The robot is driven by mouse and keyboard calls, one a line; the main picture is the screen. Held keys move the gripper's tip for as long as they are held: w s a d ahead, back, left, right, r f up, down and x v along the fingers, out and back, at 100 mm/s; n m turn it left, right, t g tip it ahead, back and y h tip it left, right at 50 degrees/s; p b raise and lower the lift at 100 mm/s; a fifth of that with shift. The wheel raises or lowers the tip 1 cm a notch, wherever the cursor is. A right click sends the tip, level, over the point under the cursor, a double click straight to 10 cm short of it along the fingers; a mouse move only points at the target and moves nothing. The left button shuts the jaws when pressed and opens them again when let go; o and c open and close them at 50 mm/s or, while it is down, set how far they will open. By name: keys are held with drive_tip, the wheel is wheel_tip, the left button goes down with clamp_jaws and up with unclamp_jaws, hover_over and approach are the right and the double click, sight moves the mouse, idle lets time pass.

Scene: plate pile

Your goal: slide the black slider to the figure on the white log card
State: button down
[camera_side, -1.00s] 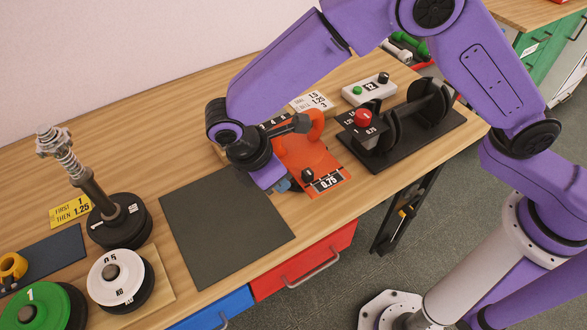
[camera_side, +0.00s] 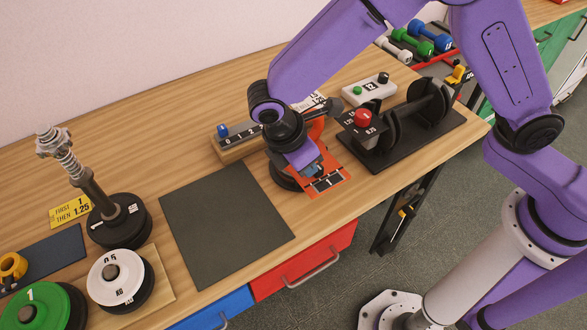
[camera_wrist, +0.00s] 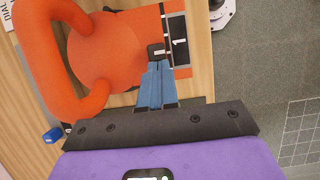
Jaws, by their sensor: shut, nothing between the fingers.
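The orange kettlebell-shaped device (camera_wrist: 105,50) lies on the table with a black marked strip (camera_wrist: 179,40) at its end. It also shows in the side view (camera_side: 336,186), partly behind my gripper. The black slider (camera_wrist: 155,51) sits by the strip, just beyond my fingertips; my gripper hides it in the side view. My gripper (camera_wrist: 158,65) is shut and empty, its blue fingertips at or very near the slider; I cannot tell whether they touch. In the side view my gripper (camera_side: 317,172) is low over the device. The white card (camera_side: 318,99) is partly hidden behind my arm.
A wooden block with a blue knob (camera_side: 222,130) and number strip stands left of my gripper. A black dumbbell stand (camera_side: 440,135) with a red knob (camera_side: 362,117) is close on the right. A white button box (camera_side: 368,90) is behind. The dark mat (camera_side: 225,225) is bare.

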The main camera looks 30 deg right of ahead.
drive_tip(key=shift+d, duration=0.75)
drive_tip(key=shift+a, duration=0.15)
